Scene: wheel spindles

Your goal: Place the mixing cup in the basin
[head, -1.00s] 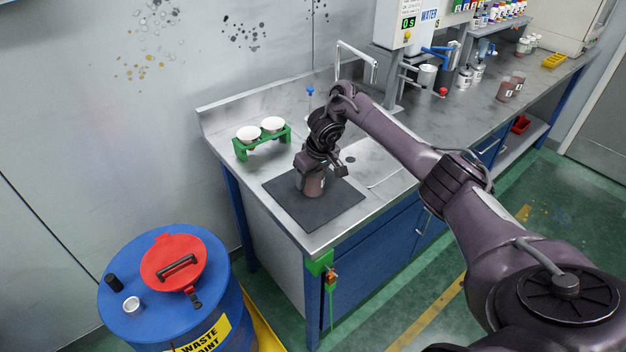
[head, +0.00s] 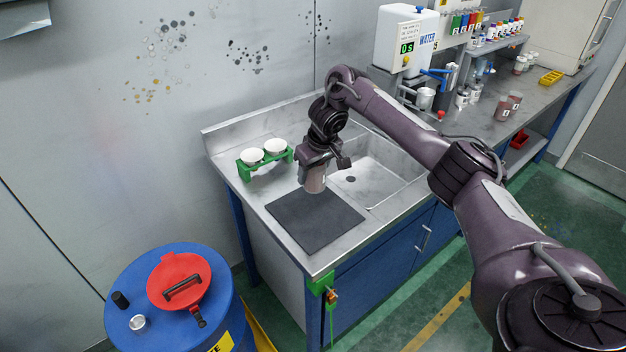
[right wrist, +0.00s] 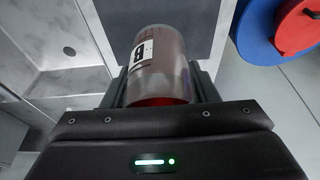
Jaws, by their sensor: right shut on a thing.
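The mixing cup (head: 314,180) is a translucent brownish cup. My right gripper (head: 313,166) is shut on it, above the back part of the dark mat and near the basin's left edge. In the right wrist view the cup (right wrist: 158,65) sits between the two fingers, with a black-on-white label and red at its near end. The basin (head: 385,172) is a steel sink sunk in the counter, to the right of the cup. My left gripper is not in view.
A dark mat (head: 315,222) lies at the counter's front left. A green rack (head: 246,172) with two white bowls stands behind it. Two more brownish cups (head: 507,106) stand far right on the counter. A blue waste drum (head: 225,297) with a red lid is at lower left.

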